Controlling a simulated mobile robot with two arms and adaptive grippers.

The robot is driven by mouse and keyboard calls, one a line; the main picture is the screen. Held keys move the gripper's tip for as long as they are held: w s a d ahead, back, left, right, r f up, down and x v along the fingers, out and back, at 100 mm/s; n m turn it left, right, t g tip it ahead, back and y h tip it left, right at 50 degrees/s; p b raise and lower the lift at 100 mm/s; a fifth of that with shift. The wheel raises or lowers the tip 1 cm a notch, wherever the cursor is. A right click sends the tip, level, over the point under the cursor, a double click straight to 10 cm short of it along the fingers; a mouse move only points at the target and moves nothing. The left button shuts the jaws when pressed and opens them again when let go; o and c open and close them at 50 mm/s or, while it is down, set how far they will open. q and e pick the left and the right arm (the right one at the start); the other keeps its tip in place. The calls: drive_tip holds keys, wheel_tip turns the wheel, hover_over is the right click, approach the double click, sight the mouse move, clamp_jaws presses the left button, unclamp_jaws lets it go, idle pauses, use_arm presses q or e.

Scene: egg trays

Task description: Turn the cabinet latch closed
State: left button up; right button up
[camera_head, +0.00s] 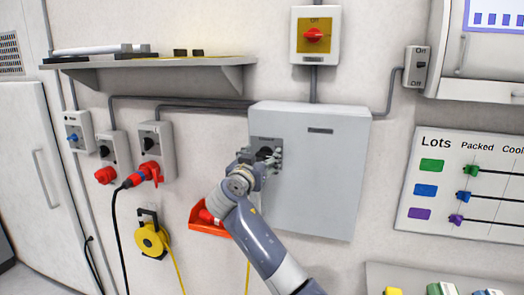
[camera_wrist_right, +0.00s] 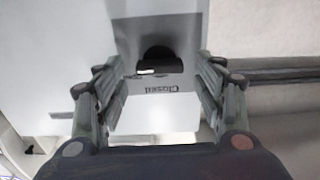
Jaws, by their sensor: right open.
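The grey cabinet (camera_head: 325,190) hangs on the wall with its door shut. Its black latch knob (camera_head: 264,152) sits on a darker plate at the left edge of the door, partly hidden by my right gripper. My right gripper (camera_head: 272,160) is at the latch with its fingers open. In the right wrist view the black latch (camera_wrist_right: 160,62) lies between the open fingers of my right gripper (camera_wrist_right: 163,85), with a small white mark on it. The word "Closed" shows upside down on the plate. I cannot tell whether the fingers touch the latch. My left gripper is not in view.
A red-orange bin (camera_head: 207,222) is on the wall below the cabinet's left side, beside my right arm. A shelf (camera_head: 150,68) is above left. Switch boxes with a red plug (camera_head: 145,172) and a yellow cable reel (camera_head: 150,240) are left. A lots board (camera_head: 465,190) is right.

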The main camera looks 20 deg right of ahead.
drive_tip(key=shift+w+d, duration=0.2)
drive_tip(key=shift+w, duration=0.15)
drive_tip(key=shift+c, duration=0.5)
drive_tip(key=shift+s, duration=0.1)
drive_tip(key=c, duration=1)
